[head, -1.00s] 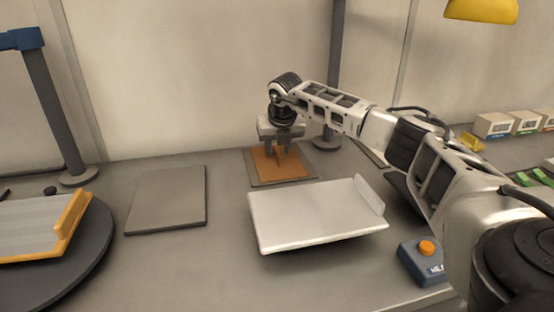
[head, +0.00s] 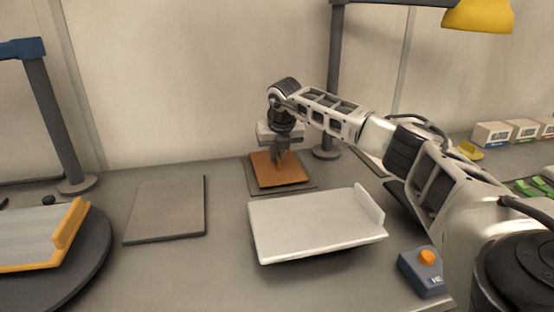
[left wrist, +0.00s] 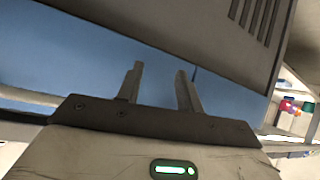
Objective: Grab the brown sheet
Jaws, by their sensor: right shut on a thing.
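The brown sheet (head: 296,174) is at the back middle in the head view, just above a grey mat (head: 253,187) whose edges show around it. My right gripper (head: 279,164) points down and is shut on the brown sheet, its fingers close together. The sheet looks raised a little off the mat. My left gripper (left wrist: 160,72) shows only in the left wrist view, with its two fingers apart and nothing between them. The left arm is outside the head view.
A white tilted tray (head: 315,226) stands in front of the brown sheet. A dark grey panel (head: 166,208) lies left of it. A round turntable (head: 98,250) bears a yellow-edged tray at the far left. A blue button box (head: 424,272) sits front right.

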